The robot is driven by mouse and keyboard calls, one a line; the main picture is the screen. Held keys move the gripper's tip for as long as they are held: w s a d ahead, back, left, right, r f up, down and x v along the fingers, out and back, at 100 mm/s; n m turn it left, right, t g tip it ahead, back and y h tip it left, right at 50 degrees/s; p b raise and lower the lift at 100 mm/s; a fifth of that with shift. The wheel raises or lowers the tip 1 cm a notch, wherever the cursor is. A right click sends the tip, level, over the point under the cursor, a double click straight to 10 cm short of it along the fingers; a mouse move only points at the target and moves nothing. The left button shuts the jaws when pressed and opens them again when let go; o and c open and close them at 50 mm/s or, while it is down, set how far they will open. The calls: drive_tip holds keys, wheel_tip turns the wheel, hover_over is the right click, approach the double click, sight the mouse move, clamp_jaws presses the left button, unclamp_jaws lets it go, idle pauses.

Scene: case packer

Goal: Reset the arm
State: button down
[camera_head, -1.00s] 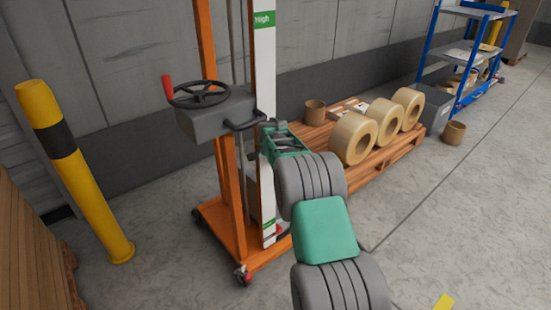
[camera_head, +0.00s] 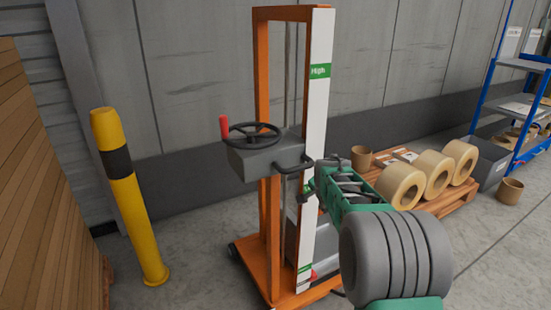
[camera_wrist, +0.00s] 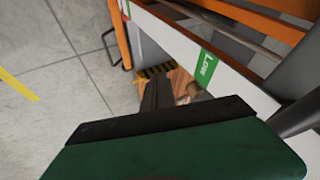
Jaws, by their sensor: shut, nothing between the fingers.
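My arm ends in a green wrist with my gripper (camera_head: 306,190) at its tip, beside the white scale strip of an orange lift frame (camera_head: 268,225). The gripper is just below and right of the lift's black handle (camera_head: 292,166); I cannot tell whether they touch. In the wrist view the dark fingers (camera_wrist: 158,92) are together with nothing between them, pointing down beside the strip's green "Low" label (camera_wrist: 207,67). The lift carries a grey box with a black handwheel (camera_head: 254,134) and red knob (camera_head: 224,127). A green "High" label (camera_head: 320,71) is near the strip's top.
A yellow bollard (camera_head: 130,205) stands left, by a brown slatted stack (camera_head: 40,210). Behind my arm, a wooden pallet (camera_head: 450,203) bears large tan tape rolls (camera_head: 434,168). A blue shelf rack (camera_head: 485,95) is at far right. Open concrete floor (camera_head: 200,280) lies left of the lift.

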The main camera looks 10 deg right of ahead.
drive_tip(key=s+a+r+n+g+y+p, duration=0.1)
drive_tip(key=s+a+r+n+p, duration=0.3)
drive_tip(key=s+a+r+p, duration=0.4)
drive_tip(key=s+a+r+n+g+y+p, duration=0.1)
drive_tip(key=s+a+r+n+p, duration=0.35)
drive_tip(key=s+r, duration=0.55)
drive_tip(key=s+a+n+p, duration=0.2)
drive_tip(key=s+p, duration=0.1)
drive_tip(key=s, duration=0.4)
drive_tip(key=s+a+r+n+g+p, duration=0.1)
drive_tip(key=s+a+n+p, duration=0.2)
drive_tip(key=s, duration=0.4)
drive_tip(key=shift+y, duration=0.4)
drive_tip(key=shift+r, duration=0.1)
